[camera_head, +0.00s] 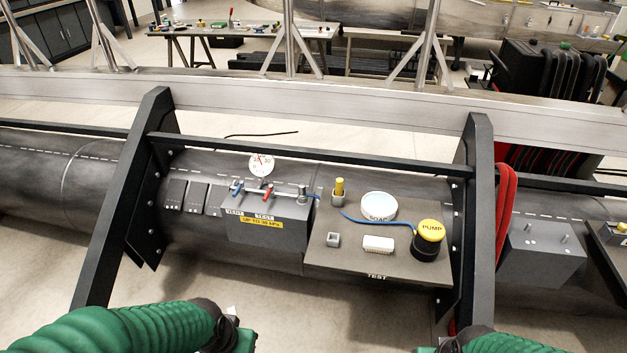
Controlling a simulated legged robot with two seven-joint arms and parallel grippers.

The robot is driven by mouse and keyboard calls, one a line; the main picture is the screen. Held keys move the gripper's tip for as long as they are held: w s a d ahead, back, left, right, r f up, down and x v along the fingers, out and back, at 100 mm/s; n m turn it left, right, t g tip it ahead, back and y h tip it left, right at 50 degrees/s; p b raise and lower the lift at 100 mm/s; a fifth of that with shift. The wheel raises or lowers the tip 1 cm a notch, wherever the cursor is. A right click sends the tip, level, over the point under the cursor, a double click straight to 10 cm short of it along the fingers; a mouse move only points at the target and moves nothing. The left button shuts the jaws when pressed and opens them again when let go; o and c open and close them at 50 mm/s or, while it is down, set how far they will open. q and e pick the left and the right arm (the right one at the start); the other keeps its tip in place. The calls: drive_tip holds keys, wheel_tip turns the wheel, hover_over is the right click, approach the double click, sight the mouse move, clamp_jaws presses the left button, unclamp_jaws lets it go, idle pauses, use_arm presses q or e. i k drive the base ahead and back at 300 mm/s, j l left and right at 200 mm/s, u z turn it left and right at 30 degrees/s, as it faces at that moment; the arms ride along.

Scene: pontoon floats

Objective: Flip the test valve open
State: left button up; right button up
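A grey valve box (268,232) sits on the dark pontoon tube. On its top are a blue lever (236,188) at the left and a red lever (267,192) near the middle, joined by a metal pipe. Two small labels sit below the levers; the one under the red lever appears to read TEST. A round white gauge (262,164) stands behind them. My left gripper (240,336) is at the bottom edge, below and apart from the box, its fingers mostly cut off. My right gripper (462,345) barely shows at the bottom edge, also apart from the box.
A blue hose runs to the pump. Dark frame posts (128,195) and (480,215) flank the area, joined by a crossbar.

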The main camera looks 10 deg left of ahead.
sight(268, 193)
drive_tip(key=i+l+u, duration=0.1)
drive_tip(key=i+u, duration=0.2)
drive_tip(key=i, duration=0.15)
drive_tip(key=i+l+u, duration=0.25)
drive_tip(key=i, duration=0.15)
drive_tip(key=i+l+u, duration=0.3)
drive_tip(key=i+j+z, duration=0.2)
drive_tip(key=z, duration=0.15)
drive_tip(key=i+j+z, duration=0.2)
drive_tip(key=j+z, duration=0.15)
drive_tip(key=i+j+z, duration=0.1)
drive_tip(key=j+z, duration=0.3)
